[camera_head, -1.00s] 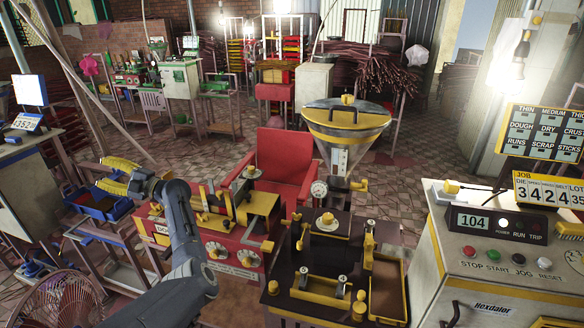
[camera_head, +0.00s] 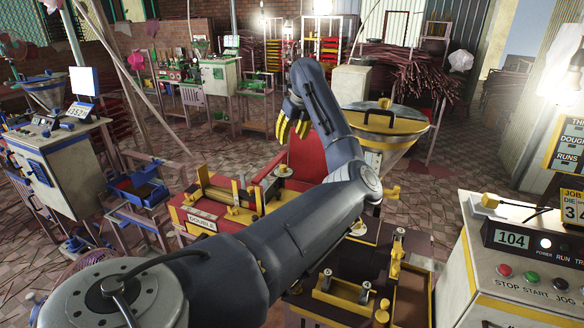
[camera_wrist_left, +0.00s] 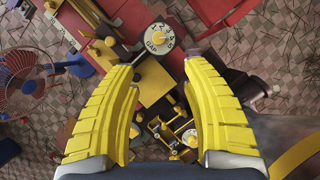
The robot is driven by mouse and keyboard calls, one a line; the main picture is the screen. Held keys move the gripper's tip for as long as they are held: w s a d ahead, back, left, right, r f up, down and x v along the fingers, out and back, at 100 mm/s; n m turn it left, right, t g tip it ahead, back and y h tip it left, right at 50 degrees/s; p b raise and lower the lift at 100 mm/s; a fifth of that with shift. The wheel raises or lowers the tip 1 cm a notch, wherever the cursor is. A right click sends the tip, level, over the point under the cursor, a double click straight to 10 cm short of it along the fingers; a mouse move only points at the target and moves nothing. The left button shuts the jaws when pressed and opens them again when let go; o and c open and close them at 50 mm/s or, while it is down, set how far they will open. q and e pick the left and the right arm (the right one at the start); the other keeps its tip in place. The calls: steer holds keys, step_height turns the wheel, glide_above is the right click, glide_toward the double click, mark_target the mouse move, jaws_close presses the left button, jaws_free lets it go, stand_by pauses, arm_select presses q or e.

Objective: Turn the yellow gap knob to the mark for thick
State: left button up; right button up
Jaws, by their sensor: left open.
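The yellow gap knob (camera_head: 283,171) sits on a pale round dial on top of the red machine with the "DOUBLE" label (camera_head: 203,219). In the left wrist view the knob (camera_wrist_left: 157,38) shows with its white dial (camera_wrist_left: 150,27), marked GAP and with numbers. There it lies beyond the fingertips, near the middle of the gap. My left gripper (camera_head: 293,122) is open and empty, with yellow fingers. In the head view it hangs above and behind the knob, apart from it. My left arm hides part of the red machine. The knob's exact setting is too small to read.
A hopper (camera_head: 380,125) with a yellow-rimmed lid stands right of my left gripper. A control cabinet (camera_head: 500,240) stands at the right, with a partly cut-off chart board (camera_head: 567,143) behind it. A red chair (camera_head: 308,158) is behind the machine. A fan (camera_wrist_left: 28,68) shows in the left wrist view.

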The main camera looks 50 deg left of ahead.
mark_target(283, 166)
arm_select(q)
steer(key=x, duration=1.6)
steer(key=shift+s+a+f, duration=0.15)
steer(key=shift+a+f, duration=0.15)
steer(key=shift+a, duration=0.05)
jaws_close()
